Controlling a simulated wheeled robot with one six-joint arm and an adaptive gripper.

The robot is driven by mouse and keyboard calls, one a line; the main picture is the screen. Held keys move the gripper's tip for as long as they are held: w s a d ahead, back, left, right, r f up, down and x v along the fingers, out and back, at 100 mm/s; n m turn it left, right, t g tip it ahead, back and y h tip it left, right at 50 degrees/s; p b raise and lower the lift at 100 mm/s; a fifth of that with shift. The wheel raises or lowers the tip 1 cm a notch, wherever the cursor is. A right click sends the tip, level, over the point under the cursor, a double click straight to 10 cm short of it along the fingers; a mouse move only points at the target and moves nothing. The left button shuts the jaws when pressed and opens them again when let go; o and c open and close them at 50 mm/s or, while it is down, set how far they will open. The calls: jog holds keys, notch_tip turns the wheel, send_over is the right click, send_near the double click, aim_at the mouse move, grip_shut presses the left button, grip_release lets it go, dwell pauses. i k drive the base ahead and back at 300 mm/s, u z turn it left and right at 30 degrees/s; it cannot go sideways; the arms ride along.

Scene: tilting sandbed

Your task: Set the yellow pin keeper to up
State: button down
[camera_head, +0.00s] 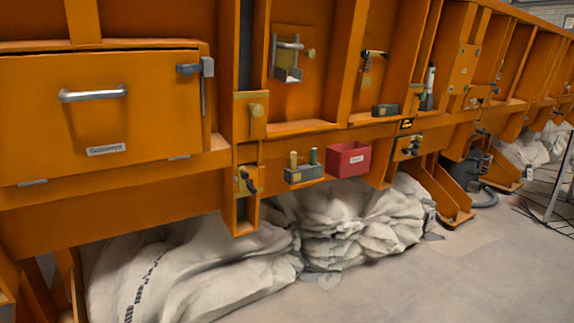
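I cannot tell for certain which part is the yellow pin keeper. A yellowish plate with a round brass knob (256,110) is on the orange upright left of centre. Below it is another yellowish plate with a dark, tilted lever (246,181). A similar plate with dark fittings (409,147) is further right. A small grey holder (305,174) on the ledge carries a yellow pin (293,159) and a green pin (314,156), both upright. My gripper is not in view.
A red box (348,160) stands right of the grey holder. A closed orange hatch (95,115) with a handle is at left, with a grey latch (206,70). Pale sacks (365,225) lie under the frame. The floor (450,285) at lower right is clear.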

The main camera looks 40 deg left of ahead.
aim_at(243, 175)
jog(key=u, duration=0.2)
jog(key=i, duration=0.7)
jog(key=u, duration=1.15)
jog(key=i, duration=0.5)
jog(key=u, duration=0.45)
